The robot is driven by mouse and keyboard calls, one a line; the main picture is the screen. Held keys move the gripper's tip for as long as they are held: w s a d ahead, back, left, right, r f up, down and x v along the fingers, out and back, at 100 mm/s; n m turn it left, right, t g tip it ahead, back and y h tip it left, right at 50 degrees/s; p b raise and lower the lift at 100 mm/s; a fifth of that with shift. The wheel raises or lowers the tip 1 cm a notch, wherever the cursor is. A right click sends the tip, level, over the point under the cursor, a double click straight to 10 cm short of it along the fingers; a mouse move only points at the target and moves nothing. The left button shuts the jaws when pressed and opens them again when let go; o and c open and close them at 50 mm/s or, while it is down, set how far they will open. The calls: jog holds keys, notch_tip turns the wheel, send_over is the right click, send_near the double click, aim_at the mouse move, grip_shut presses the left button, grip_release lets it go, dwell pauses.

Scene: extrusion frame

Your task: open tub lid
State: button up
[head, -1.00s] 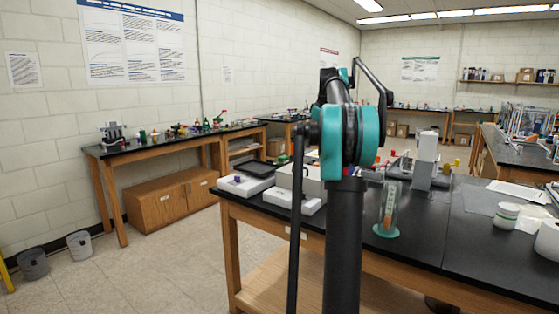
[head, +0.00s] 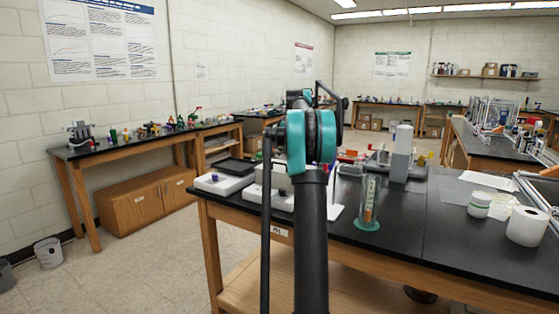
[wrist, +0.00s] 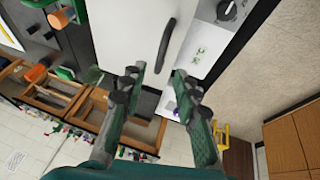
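A small white tub (head: 480,204) with a green band stands upright on the black bench at the right in the head view. Its pale lid (head: 482,195) sits on top and looks closed. I cannot pick out the tub in the wrist view. My gripper (wrist: 160,88) shows in the wrist view with its two dark fingers apart and nothing between them. It is over a white box with a black handle (wrist: 167,45), and I cannot tell how far above it. In the head view my arm hides the gripper, well to the left of the tub.
A white paper roll (head: 526,227) stands right of the tub. A clear cylinder on a green base (head: 368,224) and a grey-white instrument (head: 401,165) stand between my arm and the tub. White boxes (head: 222,184) are at the bench's left.

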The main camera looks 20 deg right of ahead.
aim_at(280, 164)
jog(key=shift+x, duration=2.45)
grip_shut()
